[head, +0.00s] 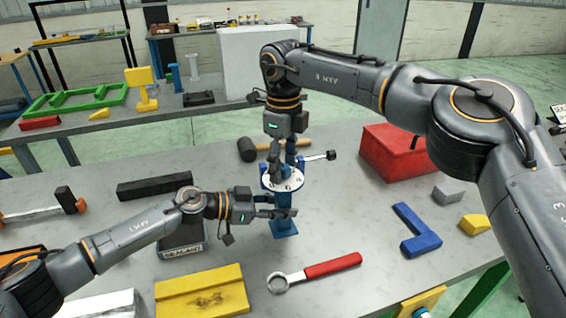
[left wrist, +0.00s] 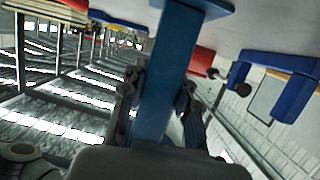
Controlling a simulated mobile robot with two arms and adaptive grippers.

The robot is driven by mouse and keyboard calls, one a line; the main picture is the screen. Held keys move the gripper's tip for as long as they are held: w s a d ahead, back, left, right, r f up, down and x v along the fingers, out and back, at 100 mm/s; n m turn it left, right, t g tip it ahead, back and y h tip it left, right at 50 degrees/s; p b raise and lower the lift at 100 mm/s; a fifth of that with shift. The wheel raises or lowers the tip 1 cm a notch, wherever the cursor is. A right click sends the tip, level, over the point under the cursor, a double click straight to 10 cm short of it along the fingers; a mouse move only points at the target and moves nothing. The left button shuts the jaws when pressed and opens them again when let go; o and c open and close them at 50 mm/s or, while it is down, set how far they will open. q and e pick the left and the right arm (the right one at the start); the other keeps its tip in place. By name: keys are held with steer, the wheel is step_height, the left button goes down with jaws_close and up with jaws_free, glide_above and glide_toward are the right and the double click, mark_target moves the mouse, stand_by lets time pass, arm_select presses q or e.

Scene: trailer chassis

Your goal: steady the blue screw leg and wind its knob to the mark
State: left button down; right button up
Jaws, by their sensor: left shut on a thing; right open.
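The blue screw leg (head: 284,227) stands upright on the grey table, with a white marked disc (head: 284,182) and a blue knob at its top. My left gripper (head: 292,212) comes from the left and is shut on the leg's post below the disc. In the left wrist view the blue post (left wrist: 160,75) runs between its two fingers. My right gripper (head: 283,165) points down from above, open, with its fingers around the knob area. The fingers partly hide the knob, and I cannot tell whether they touch it. The mark's exact place is too small to tell.
A red-handled ring wrench (head: 330,267) and yellow block (head: 202,292) lie in front. A blue angle piece (head: 415,230) and red box (head: 393,150) are at right. A mallet (head: 248,149) lies behind the leg. A black bar (head: 154,188) lies at left.

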steer(key=c, duration=1.2)
steer(key=shift+o, duration=0.2)
